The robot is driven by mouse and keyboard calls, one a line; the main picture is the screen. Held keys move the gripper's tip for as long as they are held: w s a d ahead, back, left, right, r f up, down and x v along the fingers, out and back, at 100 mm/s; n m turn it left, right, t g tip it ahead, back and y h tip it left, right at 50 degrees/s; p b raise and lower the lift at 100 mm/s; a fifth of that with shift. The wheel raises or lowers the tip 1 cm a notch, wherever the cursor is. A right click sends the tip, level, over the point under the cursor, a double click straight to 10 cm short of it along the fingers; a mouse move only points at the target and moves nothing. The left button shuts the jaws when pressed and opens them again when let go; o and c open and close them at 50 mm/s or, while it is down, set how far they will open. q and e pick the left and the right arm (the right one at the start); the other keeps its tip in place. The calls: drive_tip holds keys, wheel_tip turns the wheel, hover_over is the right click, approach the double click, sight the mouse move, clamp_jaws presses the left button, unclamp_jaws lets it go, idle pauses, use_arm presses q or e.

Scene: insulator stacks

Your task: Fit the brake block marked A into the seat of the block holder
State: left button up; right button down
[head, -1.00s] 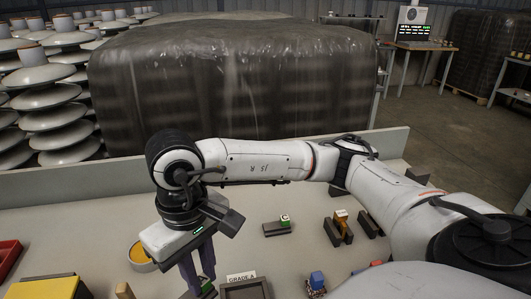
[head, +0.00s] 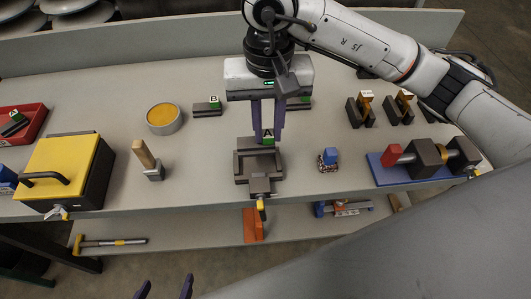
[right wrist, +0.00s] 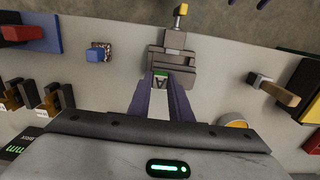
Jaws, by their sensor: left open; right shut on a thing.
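The brake block marked A (head: 269,141) has a green part and a white letter label. My right gripper (head: 267,137) is shut on it, fingers pointing down. The right wrist view also shows the block (right wrist: 161,76) between the purple fingers. The dark grey block holder (head: 243,168) stands near the bench's front edge. Block A is at the holder's rear side in the head view; I cannot tell whether it touches the holder. The holder also shows in the right wrist view (right wrist: 190,60). My left gripper (head: 165,289) is open and empty at the bottom of the head view.
Block B (head: 207,108) lies left of the holder, near a round yellow-topped tin (head: 164,118). A wooden-handled tool (head: 146,158) and yellow-lidded box (head: 66,165) stand further left. Right are a blue-topped brush (head: 329,159) and a blue-based fixture (head: 420,165).

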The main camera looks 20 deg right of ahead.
sight(268, 149)
wheel_tip(268, 149, down, 7)
drive_tip(key=shift+r+p, duration=0.1)
drive_tip(key=shift+p, duration=0.25)
drive_tip(key=shift+f+b, duration=0.2)
drive_tip(key=shift+b, duration=0.1)
drive_tip(key=c, duration=1.6)
unclamp_jaws()
drive_tip(key=shift+r, duration=0.1)
